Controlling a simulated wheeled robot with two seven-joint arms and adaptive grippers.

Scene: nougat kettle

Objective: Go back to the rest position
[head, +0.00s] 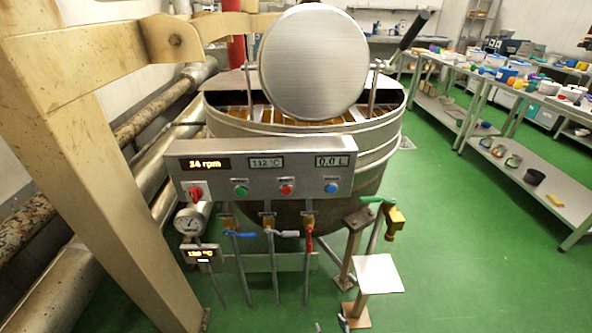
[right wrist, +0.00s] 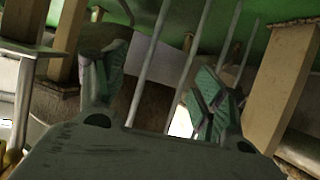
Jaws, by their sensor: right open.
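My right gripper (right wrist: 158,68) is in the right wrist view. Its two dark fingers stand apart with nothing between them. Behind them are several thin grey pipes and tan posts. In the head view, two small grey tips show at the bottom edge, below the kettle; I cannot tell for sure that they are this gripper's. My left gripper is not in view. The large steel kettle (head: 376,152) stands in the middle of the head view, with a round metal lid (head: 313,62) raised over its open top.
A control panel (head: 262,173) with displays and knobs fronts the kettle, above several valves and pipes. A brass tap (head: 395,222) stands at right over a small pale plate (head: 379,274). A tan beam frame (head: 110,165) and pipes fill the left. Green floor (head: 460,260) is clear at right, before cluttered benches.

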